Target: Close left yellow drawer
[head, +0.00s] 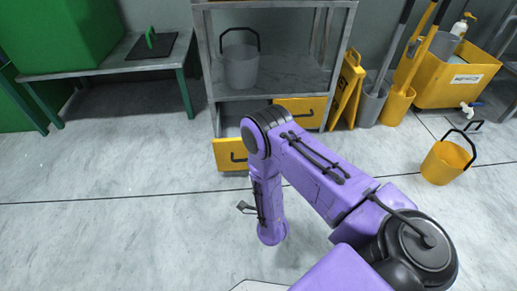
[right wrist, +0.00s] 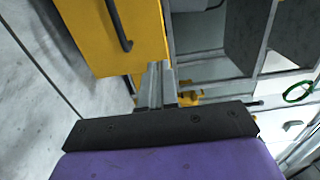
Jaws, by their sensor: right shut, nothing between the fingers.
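The left yellow drawer (head: 231,155) sits low in the grey cabinet. It stands pulled out, with its front ahead of the cabinet frame. In the right wrist view, its yellow front (right wrist: 90,35) with a black bar handle (right wrist: 118,25) fills the upper left. My right gripper (right wrist: 157,68) is shut and empty, its fingertips near the edge of the yellow front. I cannot tell whether they touch it. In the head view my purple right arm hides part of the drawer, and its fingertips do not show clearly. My left gripper is out of view.
The right yellow drawer (head: 300,112) is beside it in the cabinet (head: 285,75). A grey bucket (head: 240,66) stands on the shelf above. A yellow wet-floor sign (head: 346,90) stands right of the cabinet, and a yellow bucket (head: 446,162) is farther right. The floor at left is clear.

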